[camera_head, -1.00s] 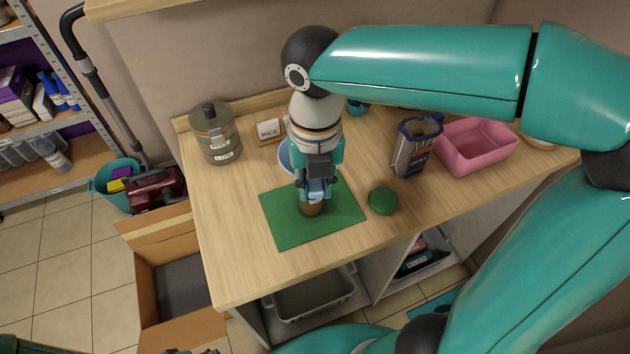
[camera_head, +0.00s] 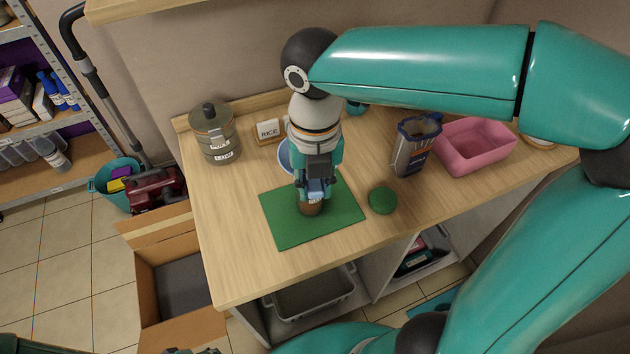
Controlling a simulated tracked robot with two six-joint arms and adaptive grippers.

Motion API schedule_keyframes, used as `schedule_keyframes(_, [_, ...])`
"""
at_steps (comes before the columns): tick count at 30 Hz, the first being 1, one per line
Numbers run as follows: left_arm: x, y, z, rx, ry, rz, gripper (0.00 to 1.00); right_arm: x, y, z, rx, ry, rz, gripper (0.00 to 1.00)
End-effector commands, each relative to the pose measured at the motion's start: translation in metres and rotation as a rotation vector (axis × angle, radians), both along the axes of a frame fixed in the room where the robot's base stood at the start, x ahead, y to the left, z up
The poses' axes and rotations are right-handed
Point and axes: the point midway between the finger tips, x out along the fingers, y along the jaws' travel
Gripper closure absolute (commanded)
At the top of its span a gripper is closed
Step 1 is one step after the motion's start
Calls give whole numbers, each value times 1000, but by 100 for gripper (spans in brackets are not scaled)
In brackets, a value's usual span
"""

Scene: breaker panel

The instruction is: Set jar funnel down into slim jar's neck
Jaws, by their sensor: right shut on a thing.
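The slim jar (camera_head: 312,208) stands on the green mat (camera_head: 281,229), brownish in its lower part; its neck is hidden by my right gripper. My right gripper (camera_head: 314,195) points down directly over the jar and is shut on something. That held thing is mostly hidden by the fingers and wrist, so I cannot make out the jar funnel's shape or tell how it sits relative to the neck. A small piece of my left gripper (camera_head: 190,351) shows at the bottom edge, too cut off to read.
A green lid (camera_head: 383,200) lies right of the mat. The table's front left is clear.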

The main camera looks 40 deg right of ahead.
Motion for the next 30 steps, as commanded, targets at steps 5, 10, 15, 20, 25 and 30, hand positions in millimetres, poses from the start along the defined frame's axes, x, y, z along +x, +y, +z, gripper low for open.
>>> schedule_keyframes(5, [0,0,-1,0,0,0,60,0,0,-1,0,0,0,100])
schedule_keyframes(10, [0,0,-4,0,0,0,60,0,0,-5,0,0,0,100])
schedule_keyframes(15, [0,0,-7,0,0,0,60,0,0,-9,0,0,0,100])
schedule_keyframes(20, [0,0,-10,0,0,0,60,0,0,-13,0,0,0,100])
schedule_keyframes(25, [0,0,-13,0,0,0,60,0,0,-17,0,0,0,100])
schedule_keyframes(30, [0,0,-16,0,0,0,60,0,0,-22,0,0,0,100])
